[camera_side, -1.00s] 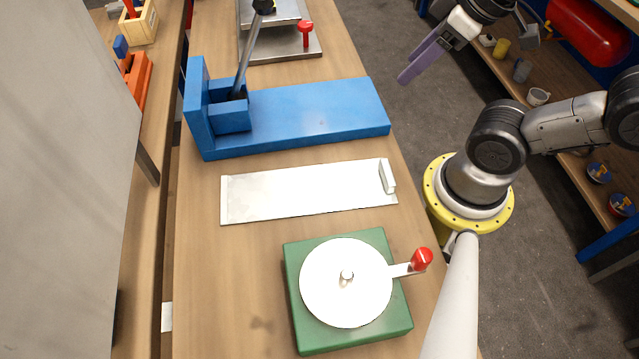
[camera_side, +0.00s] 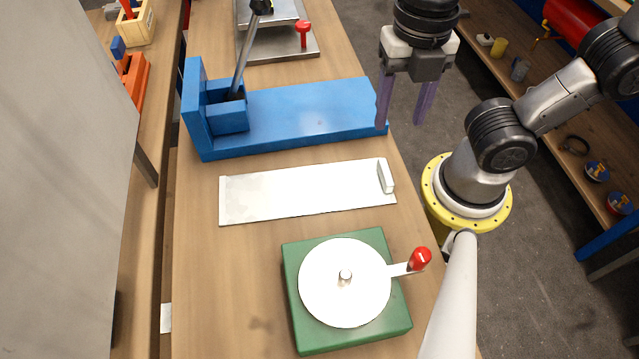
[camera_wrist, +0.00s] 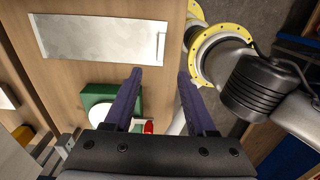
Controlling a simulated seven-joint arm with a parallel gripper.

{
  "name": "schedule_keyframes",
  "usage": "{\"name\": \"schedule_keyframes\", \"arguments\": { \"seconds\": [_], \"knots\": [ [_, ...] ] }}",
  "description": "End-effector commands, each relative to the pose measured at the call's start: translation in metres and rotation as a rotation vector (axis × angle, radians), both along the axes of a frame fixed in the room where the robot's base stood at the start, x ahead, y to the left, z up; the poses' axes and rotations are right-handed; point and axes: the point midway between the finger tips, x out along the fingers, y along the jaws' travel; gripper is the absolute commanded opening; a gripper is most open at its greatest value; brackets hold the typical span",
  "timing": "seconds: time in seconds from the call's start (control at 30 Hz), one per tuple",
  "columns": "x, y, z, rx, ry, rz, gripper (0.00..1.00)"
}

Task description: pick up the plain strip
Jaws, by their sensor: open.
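The plain strip (camera_side: 300,192) is a flat, pale metal sheet lying on the wooden bench, between the blue machine and the green turntable. A small upright block (camera_side: 386,176) stands at its right end. The strip also shows at the top left in the wrist view (camera_wrist: 95,38), unobstructed. My gripper (camera_side: 402,122) has two purple fingers, spread apart and pointing down, with nothing between them. It is raised at the right edge of the blue machine, up and to the right of the strip. In the wrist view the fingers (camera_wrist: 160,75) are apart and empty.
A blue machine (camera_side: 310,115) with a lever stands behind the strip. A green base (camera_side: 370,335) with a white disc and red-knobbed crank (camera_side: 418,260) stands in front. Bare wooden bench (camera_side: 235,290) lies left of the green base. The bench's right edge drops to the floor.

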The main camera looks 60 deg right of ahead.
Motion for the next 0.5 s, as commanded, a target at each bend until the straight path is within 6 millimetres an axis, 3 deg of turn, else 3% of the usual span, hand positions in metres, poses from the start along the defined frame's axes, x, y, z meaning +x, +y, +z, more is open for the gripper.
{"name": "schedule_keyframes", "arguments": {
  "seconds": [0.5],
  "knots": [
    [-0.001,0.000,-0.078,-0.001,0.001,0.001,0.56]
  ]
}}
